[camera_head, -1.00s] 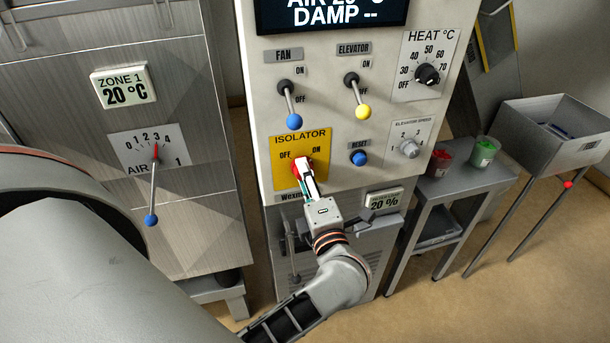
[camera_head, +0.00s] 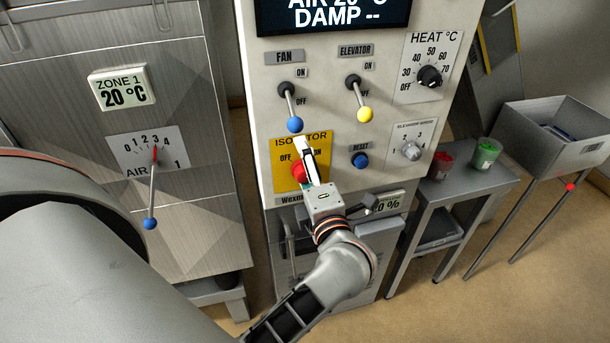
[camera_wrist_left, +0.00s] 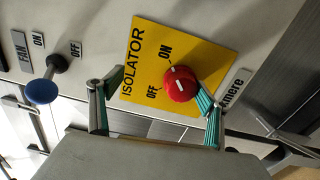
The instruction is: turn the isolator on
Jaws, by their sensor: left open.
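The isolator is a red round knob (camera_head: 298,172) on a yellow plate (camera_head: 283,181) marked OFF on the left and ON on the right. In the left wrist view the knob (camera_wrist_left: 180,86) has a white mark on its face; I cannot tell for sure which label it points to. My left gripper (camera_head: 304,146) is open in front of the plate, its fingers partly covering the word ISOLATOR. In the left wrist view the knob is beside the right-hand finger, and the other finger is well apart from it. Contact is unclear. My right gripper is not in view.
Above the plate hang the blue-tipped fan lever (camera_head: 291,107) and yellow-tipped elevator lever (camera_head: 359,99). The blue reset button (camera_head: 360,160) and elevator speed knob (camera_head: 411,151) are to the right. A side table (camera_head: 460,178) carries red and green tubs.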

